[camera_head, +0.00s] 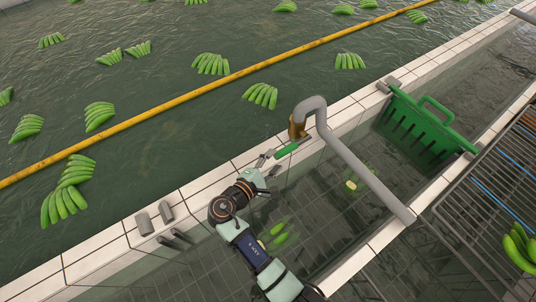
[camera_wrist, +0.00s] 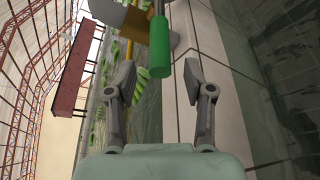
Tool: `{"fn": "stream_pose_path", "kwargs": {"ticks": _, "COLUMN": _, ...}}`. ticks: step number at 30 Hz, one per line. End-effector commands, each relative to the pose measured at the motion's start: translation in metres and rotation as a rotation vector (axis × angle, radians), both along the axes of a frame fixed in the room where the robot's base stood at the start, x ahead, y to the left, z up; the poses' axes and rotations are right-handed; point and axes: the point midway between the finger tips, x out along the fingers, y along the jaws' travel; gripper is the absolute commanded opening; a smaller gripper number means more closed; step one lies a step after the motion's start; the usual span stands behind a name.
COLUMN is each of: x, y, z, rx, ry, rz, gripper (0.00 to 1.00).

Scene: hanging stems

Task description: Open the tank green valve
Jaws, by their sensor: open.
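The valve's green handle (camera_head: 287,150) sticks out from a brass valve body (camera_head: 297,128) on a grey pipe, above the white tiled tank wall. My gripper (camera_head: 268,164) is open and empty, just to the lower left of the handle's free end. In the wrist view, the green handle (camera_wrist: 160,45) hangs from the top between the two spread fingertips of my gripper (camera_wrist: 159,66). I see no contact between finger and handle. Part of the brass body (camera_wrist: 130,14) shows at the top of the wrist view.
The grey pipe (camera_head: 358,160) slants down across the narrow trough to the right. A green crate (camera_head: 420,128) hangs in the trough. Grey brackets (camera_head: 145,224) sit on the wall at left. Banana bunches (camera_head: 210,64) float in the big tank beside a yellow pipe (camera_head: 180,99).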

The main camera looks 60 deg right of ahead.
Motion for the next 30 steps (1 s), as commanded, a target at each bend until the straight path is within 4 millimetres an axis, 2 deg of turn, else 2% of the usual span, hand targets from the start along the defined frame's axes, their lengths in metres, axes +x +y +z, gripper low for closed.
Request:
{"fn": "stream_pose_path", "kwargs": {"ticks": 4, "x": -0.003, "y": -0.015, "z": -0.003, "rx": 0.001, "ry": -0.002, "rz": -0.002, "gripper": 0.53}}
{"fn": "stream_pose_path", "kwargs": {"ticks": 9, "x": -0.008, "y": -0.047, "z": -0.011, "rx": 0.001, "ry": -0.003, "rz": -0.004, "gripper": 0.53}}
{"fn": "stream_pose_path", "kwargs": {"ticks": 13, "x": -0.01, "y": -0.066, "z": -0.015, "rx": 0.001, "ry": -0.004, "rz": -0.002, "gripper": 0.53}}
{"fn": "stream_pose_path", "kwargs": {"ticks": 17, "x": -0.011, "y": -0.074, "z": -0.016, "rx": 0.001, "ry": -0.004, "rz": 0.0, "gripper": 0.53}}
{"fn": "stream_pose_path", "kwargs": {"ticks": 23, "x": -0.011, "y": -0.074, "z": -0.016, "rx": 0.002, "ry": -0.005, "rz": 0.001, "gripper": 0.53}}
{"fn": "stream_pose_path", "kwargs": {"ticks": 25, "x": -0.011, "y": -0.074, "z": -0.016, "rx": 0.002, "ry": -0.005, "rz": 0.001, "gripper": 0.46}}
{"fn": "stream_pose_path", "kwargs": {"ticks": 30, "x": -0.011, "y": -0.074, "z": -0.016, "rx": 0.002, "ry": -0.006, "rz": 0.001, "gripper": 0.17}}
